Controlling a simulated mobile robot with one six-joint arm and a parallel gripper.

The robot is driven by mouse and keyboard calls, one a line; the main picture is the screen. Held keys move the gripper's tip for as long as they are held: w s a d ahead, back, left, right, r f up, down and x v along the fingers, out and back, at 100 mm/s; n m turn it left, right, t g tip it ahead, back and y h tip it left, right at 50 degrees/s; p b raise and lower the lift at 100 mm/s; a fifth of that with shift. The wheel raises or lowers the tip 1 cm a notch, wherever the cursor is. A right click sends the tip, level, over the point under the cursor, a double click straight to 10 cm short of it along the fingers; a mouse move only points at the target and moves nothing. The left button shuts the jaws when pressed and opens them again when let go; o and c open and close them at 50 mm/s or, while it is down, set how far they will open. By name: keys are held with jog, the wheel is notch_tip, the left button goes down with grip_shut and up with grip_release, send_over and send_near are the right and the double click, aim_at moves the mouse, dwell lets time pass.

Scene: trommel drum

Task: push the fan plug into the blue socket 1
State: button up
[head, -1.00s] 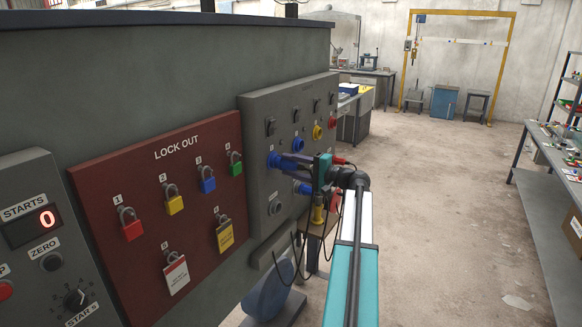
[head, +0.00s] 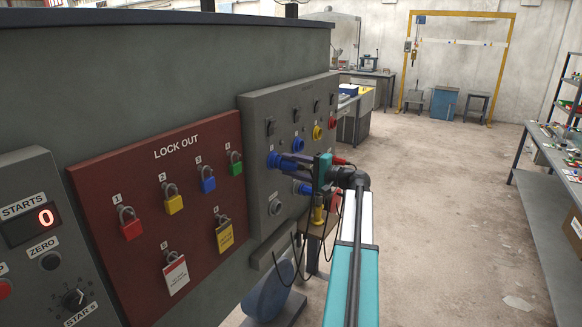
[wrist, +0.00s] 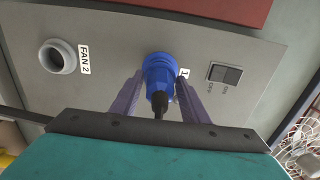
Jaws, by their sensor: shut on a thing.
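The fan plug (wrist: 159,84) is blue with a black cable end. It points straight at the blue socket 1 (wrist: 158,62) on the grey panel, beside the label 1, and meets it with no clear gap. How deep it sits I cannot tell. In the head view the blue socket 1 (head: 273,160) is at the panel's left side. My gripper (wrist: 157,86) has one purple finger on each side of the plug and is shut on it. In the head view my gripper (head: 288,162) reaches the panel from the right and partly hides the plug.
A grey FAN 2 socket (wrist: 58,57) and a black rocker switch (wrist: 225,74) flank socket 1. Other blue, yellow and red sockets continue along the panel (head: 262,112). More plugs and hanging cables are below my gripper. The red lockout board (head: 150,215) is left; open floor is right.

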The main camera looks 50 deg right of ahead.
jog(key=shift+w+a, duration=0.1)
jog(key=shift+w, duration=0.25)
jog(key=o, duration=1.5)
jog(key=shift+c, duration=0.2)
jog(key=shift+s, duration=0.1)
jog(key=b+v, duration=0.4)
jog(key=v, duration=0.9)
jog(key=shift+s, duration=0.3)
